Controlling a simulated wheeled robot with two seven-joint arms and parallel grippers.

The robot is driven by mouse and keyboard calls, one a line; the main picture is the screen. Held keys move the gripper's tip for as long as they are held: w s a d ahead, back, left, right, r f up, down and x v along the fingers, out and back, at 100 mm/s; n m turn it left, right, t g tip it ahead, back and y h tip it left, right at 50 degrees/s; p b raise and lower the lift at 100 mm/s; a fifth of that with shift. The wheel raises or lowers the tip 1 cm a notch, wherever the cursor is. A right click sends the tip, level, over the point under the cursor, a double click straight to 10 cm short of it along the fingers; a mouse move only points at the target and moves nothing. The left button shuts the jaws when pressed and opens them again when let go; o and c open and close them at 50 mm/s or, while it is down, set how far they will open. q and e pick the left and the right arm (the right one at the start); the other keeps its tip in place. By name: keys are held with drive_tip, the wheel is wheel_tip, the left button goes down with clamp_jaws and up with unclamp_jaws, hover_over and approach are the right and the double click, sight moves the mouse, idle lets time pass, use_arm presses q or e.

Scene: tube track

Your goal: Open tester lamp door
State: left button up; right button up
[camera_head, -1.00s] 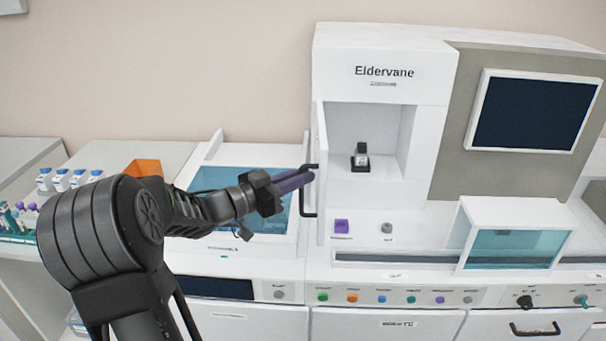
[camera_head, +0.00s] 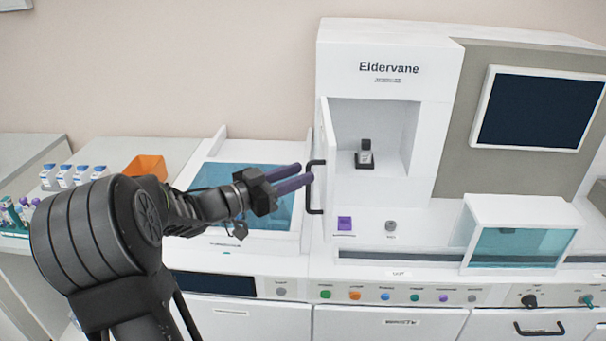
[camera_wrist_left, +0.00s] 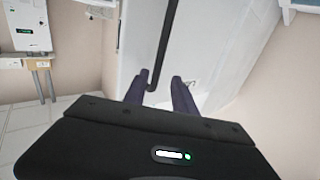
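The white tester lamp door (camera_head: 326,150) stands swung outward at the left side of the open compartment, seen nearly edge-on. Its black bar handle (camera_head: 312,189) is on the outer face. My left gripper (camera_head: 304,174) has its two purple fingers spread apart at the upper part of the handle. In the left wrist view, the black handle (camera_wrist_left: 163,45) comes down between the two fingertips (camera_wrist_left: 160,80), closer to the left one. I cannot tell whether a finger touches it. My right gripper is out of view.
A small dark-based device (camera_head: 365,156) sits inside the compartment. A purple block (camera_head: 344,223) and a grey knob (camera_head: 391,226) are on the ledge below. A teal-windowed cover (camera_head: 522,234) stands to the right. An orange bin (camera_head: 146,167) and several bottles are at the left.

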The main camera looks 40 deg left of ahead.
use_arm(q)
drive_tip(key=b+v, duration=0.1)
drive_tip(key=v, duration=0.4)
drive_tip(key=shift+s+a, duration=0.1)
drive_tip(key=shift+s, duration=0.25)
